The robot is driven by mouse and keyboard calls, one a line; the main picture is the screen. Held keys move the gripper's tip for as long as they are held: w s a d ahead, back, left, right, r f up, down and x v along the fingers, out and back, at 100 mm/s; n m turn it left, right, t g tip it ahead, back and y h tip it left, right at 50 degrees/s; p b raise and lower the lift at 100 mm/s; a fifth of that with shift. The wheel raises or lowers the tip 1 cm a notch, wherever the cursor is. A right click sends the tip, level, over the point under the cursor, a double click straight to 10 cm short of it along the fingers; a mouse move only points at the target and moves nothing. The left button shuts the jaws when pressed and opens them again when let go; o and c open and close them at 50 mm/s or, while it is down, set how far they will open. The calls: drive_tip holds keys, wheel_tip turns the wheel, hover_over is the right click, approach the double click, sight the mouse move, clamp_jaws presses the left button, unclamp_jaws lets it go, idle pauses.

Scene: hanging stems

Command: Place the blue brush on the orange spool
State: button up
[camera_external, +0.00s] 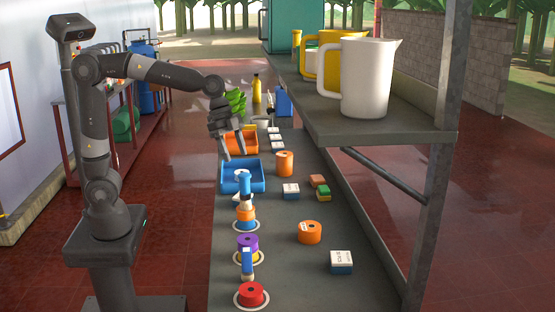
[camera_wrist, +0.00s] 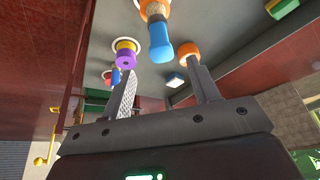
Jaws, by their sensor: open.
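A blue brush (camera_external: 245,186) stands upright, handle up and tan bristles down. It appears to rest on the orange spool (camera_external: 246,214), which sits on a blue disc with a white ring. In the wrist view the blue brush (camera_wrist: 161,42) stands beyond my fingertips with its handle towards me. The orange spool under it is mostly cut off by the top edge there. My gripper (camera_external: 235,156) is open and empty, above and clear of the handle; its two spread fingers (camera_wrist: 160,68) also show in the wrist view.
A purple spool (camera_external: 248,241), another blue-handled brush (camera_external: 247,262) and a red spool (camera_external: 251,294) stand in line nearer the camera. Other orange spools (camera_external: 284,163) (camera_external: 309,232) and blocks lie to the right. A blue tray (camera_external: 258,178) is behind the brush. A shelf (camera_external: 385,124) overhangs the right.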

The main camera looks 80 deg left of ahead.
drive_tip(key=s+a+f+n+t+y, duration=0.1)
drive_tip(key=s+a+n, duration=0.3)
drive_tip(key=s, duration=0.7)
drive_tip(key=s+a+f+n+t+y, duration=0.1)
drive_tip(key=s+a+n, duration=0.4)
drive_tip(key=s, duration=0.7)
drive_tip(key=shift+f+y, duration=0.6)
drive_tip(key=shift+f, duration=0.25)
